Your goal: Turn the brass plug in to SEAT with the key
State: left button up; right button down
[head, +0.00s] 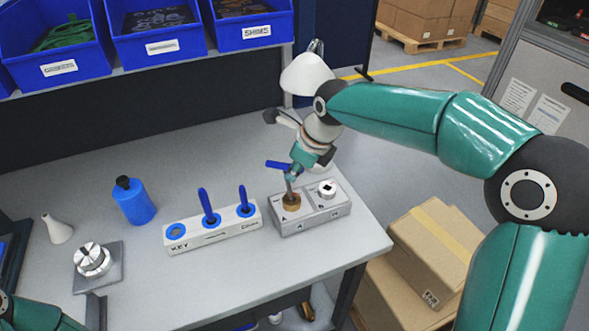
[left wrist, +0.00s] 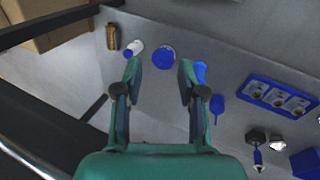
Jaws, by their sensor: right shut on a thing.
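My right gripper (head: 298,166) is shut on the key (head: 279,164), whose blue cross handle sticks out to the left of the fingers. The key's shank runs down to the brass plug (head: 291,204), which sits in the left position of the grey housing block (head: 325,212). The tip meets the plug's top; how deep it sits, I cannot tell. The SEAT mark is not readable. My left gripper (left wrist: 160,64) is open and empty in the left wrist view, above the floor and bench area.
The white key rack (head: 215,236) stands left of the housing, with two blue-handled tools and one empty blue ring. A blue bottle (head: 133,201), a white cone (head: 57,229) and a round metal part on a plate (head: 92,260) stand further left. Blue bins (head: 158,47) line the back shelf.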

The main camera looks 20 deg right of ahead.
jog(key=shift+a+m+b, duration=0.1)
jog(key=shift+m+b, duration=0.25)
jog(key=shift+m, duration=0.05)
jog(key=c, duration=1.5)
grip_release()
jog(key=shift+w, duration=0.1)
jog(key=o, duration=0.4)
jog(key=shift+o, duration=0.2)
jog(key=shift+r, duration=0.15)
